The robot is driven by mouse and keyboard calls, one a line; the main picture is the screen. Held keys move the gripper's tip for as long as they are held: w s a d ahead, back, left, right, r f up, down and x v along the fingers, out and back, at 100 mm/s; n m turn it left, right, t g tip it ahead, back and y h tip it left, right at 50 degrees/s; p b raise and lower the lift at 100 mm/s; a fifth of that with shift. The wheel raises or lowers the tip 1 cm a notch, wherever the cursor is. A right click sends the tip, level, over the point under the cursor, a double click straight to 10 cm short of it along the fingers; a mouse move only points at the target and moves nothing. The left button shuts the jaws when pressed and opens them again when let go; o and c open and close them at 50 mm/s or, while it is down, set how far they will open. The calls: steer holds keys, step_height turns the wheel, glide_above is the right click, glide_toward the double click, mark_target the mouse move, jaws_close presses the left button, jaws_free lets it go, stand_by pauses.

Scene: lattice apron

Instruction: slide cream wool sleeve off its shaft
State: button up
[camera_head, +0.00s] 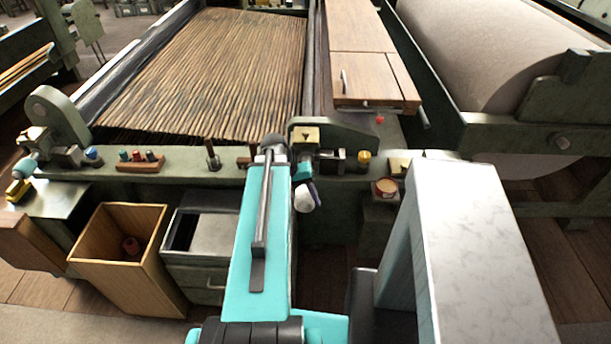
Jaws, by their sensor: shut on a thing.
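My gripper (304,172) is at the far end of my teal arm, low over the machine's front rail, and the arm hides much of it. It is shut on a small pale piece, which looks like the cream wool sleeve (304,200), just right of the arm. A dark purple edge shows beside the pale piece. The sleeve's shaft cannot be made out here, so I cannot tell whether the sleeve is still around it.
The green front rail (190,174) carries a rack of small coloured pegs (139,161), a dark upright post (212,155) and a yellow-topped knob (364,158). An open wooden bin (117,245) holding a red item and a grey drawer box (206,240) stand left of my arm.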

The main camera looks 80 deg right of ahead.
mark_target(304, 200)
steer(key=shift+a+r, duration=0.1)
steer(key=shift+s+a+r+p, duration=0.1)
steer(key=shift+a+r+p, duration=0.65)
steer(key=shift+a, duration=0.2)
steer(key=shift+r+p, duration=0.1)
steer(key=shift+p, duration=0.3)
steer(key=shift+a+r+p, duration=0.25)
steer(key=shift+r+p, duration=0.05)
steer(key=shift+p, duration=2.1)
steer(key=shift+s+a+r+p, duration=0.1)
steer(key=shift+a+r+p, duration=0.2)
steer(key=shift+p, duration=1.3)
steer(key=shift+s+a+r+p, duration=0.1)
steer(key=shift+a+p, duration=0.25)
steer(key=shift+p, duration=1.2)
